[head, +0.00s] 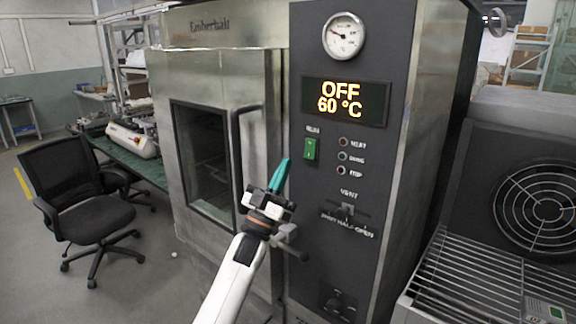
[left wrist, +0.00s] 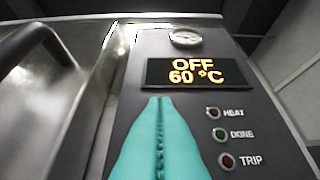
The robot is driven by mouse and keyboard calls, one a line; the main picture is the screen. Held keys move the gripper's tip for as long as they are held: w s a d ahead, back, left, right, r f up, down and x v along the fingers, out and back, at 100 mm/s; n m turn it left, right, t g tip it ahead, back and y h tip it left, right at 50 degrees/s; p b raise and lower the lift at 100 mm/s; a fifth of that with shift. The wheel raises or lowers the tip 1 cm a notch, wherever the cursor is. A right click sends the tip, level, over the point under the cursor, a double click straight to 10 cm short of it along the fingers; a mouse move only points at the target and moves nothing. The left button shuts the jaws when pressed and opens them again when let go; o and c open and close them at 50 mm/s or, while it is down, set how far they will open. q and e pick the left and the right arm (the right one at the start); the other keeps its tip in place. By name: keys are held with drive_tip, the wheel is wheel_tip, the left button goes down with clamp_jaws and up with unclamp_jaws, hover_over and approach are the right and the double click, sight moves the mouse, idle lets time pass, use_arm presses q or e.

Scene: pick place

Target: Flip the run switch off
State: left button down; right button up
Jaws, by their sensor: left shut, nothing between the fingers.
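The run switch (head: 310,149) is a green rocker on the dark control panel (head: 385,110) of a steel oven, below the display. The display (head: 345,101) reads OFF and 60 °C; it also shows in the left wrist view (left wrist: 195,73). My left gripper (head: 284,172) has teal fingers, shut and empty, pointing up just below and left of the switch. In the left wrist view the shut fingers (left wrist: 160,110) point toward the display, and the switch does not show, likely hidden behind them. I cannot tell whether the fingertips touch the panel. My right gripper is not in view.
Three small indicator lamps (head: 343,156) sit right of the switch, with a vent slider (head: 347,210) below. The oven door handle (head: 237,150) stands out left of my left gripper. A wire rack (head: 470,285) and fan grille are at right; an office chair (head: 80,190) is at left.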

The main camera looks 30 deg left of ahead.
use_arm(q)
drive_tip(key=s+b+v, duration=0.1)
drive_tip(key=b+v, duration=0.1)
drive_tip(key=v, duration=0.4)
drive_tip(key=shift+r, duration=0.3)
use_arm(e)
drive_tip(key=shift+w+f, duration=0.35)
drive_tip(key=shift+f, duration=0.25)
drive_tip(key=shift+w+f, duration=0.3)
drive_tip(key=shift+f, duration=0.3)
use_arm(q)
drive_tip(key=shift+a, duration=0.1)
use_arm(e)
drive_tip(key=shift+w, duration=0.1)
